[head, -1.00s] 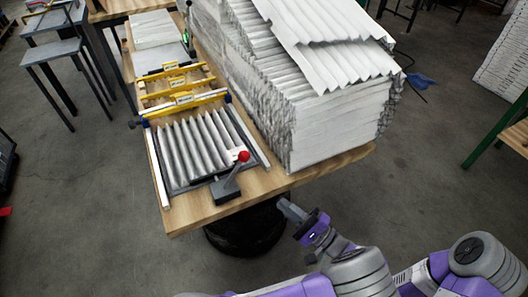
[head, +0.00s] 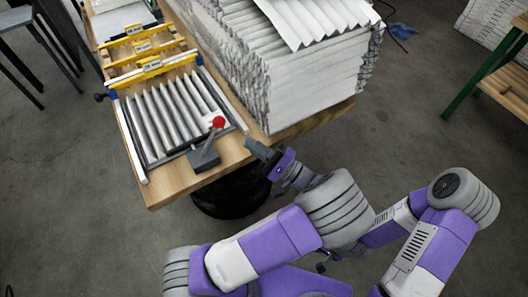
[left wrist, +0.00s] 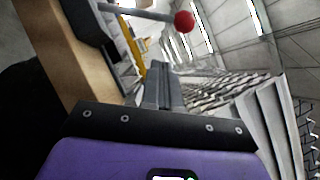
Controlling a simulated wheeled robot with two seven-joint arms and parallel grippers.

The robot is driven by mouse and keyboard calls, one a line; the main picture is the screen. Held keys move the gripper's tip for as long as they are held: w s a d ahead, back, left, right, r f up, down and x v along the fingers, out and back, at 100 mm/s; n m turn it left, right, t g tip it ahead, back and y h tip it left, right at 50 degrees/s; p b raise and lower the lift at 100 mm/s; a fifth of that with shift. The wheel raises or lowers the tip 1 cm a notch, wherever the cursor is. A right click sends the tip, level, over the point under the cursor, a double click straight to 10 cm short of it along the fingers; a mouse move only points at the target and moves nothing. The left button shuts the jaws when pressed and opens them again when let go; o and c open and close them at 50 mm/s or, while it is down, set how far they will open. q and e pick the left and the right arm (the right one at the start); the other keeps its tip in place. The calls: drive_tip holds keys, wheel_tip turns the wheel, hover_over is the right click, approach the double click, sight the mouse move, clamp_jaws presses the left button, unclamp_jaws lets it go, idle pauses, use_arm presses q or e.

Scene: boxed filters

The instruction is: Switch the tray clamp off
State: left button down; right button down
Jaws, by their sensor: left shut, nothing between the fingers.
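The clamp switch is a dark grey box (head: 204,159) at the front edge of the wooden bench, with a grey lever ending in a red ball (head: 219,122). The lever leans up and to the right. The tray (head: 142,165) with a pleated filter lies just behind it. My left gripper (head: 254,147) is shut and empty, to the right of the lever and apart from it. In the left wrist view the shut fingers (left wrist: 161,72) point forward, and the red ball (left wrist: 184,21) shows above and right of them. My right gripper is not seen.
A tall stack of white pleated filters (head: 310,85) stands on the bench behind my left gripper. Yellow bars (head: 150,66) cross the bench beyond the tray. A dark round object (head: 232,200) is below the bench edge. Open floor lies at the front left.

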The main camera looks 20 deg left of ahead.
sight(210, 138)
use_arm(q)
drive_tip(key=x, duration=0.3)
drive_tip(key=shift+a+r, duration=0.1)
drive_tip(key=shift+a, duration=0.3)
drive_tip(key=shift+s+a+r, duration=0.55)
drive_tip(key=shift+a+r, duration=0.15)
drive_tip(key=shift+a, duration=0.15)
drive_tip(key=shift+s+a+r, duration=0.35)
drive_tip(key=shift+a+r, duration=0.05)
drive_tip(key=shift+a, duration=0.1)
drive_tip(key=shift+r, duration=0.1)
